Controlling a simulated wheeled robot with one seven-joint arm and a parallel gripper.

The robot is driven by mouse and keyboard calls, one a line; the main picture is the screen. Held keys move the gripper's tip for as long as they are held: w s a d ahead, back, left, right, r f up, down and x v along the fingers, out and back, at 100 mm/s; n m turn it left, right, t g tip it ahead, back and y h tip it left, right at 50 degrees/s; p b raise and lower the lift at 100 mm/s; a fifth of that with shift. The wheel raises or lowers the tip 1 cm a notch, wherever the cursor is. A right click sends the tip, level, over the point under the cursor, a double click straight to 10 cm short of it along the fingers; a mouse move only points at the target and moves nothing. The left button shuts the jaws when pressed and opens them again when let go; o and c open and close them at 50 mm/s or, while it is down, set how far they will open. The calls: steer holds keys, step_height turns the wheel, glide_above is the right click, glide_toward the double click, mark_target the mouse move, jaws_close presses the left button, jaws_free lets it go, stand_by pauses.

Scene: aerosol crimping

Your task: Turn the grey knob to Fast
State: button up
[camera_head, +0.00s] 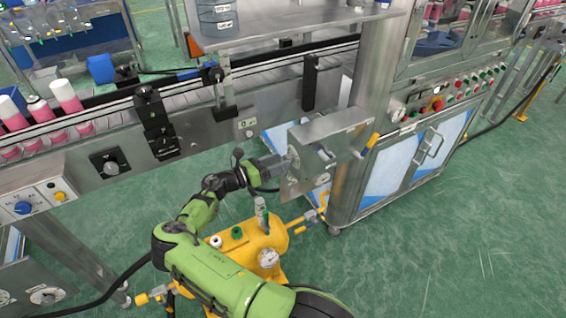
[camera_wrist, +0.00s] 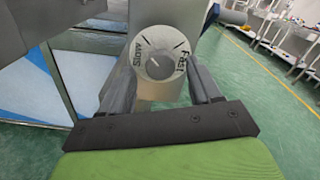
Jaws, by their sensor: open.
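The grey knob (camera_wrist: 159,67) sits at the middle of a round light-grey dial plate, seen nearly head-on in the wrist view. The plate carries the word SLOW on its left and FAST on its right, with dark tick marks near the top. A small pale mark shows on the knob's face, but I cannot tell clearly which way it points. My gripper (camera_wrist: 160,76) is open, one finger on each side of the dial, with no clear grip on the knob.
A yellow tank (camera_head: 245,247) with a gauge stands under my arm. A conveyor (camera_head: 190,95) with pink, white-capped cans (camera_head: 66,95) runs behind. A steel cabinet with buttons (camera_head: 438,104) stands at the right. Green floor is open at the lower right.

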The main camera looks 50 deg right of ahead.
steer(key=shift+x, duration=1.2)
steer(key=c, duration=1)
steer(key=shift+c, duration=0.2)
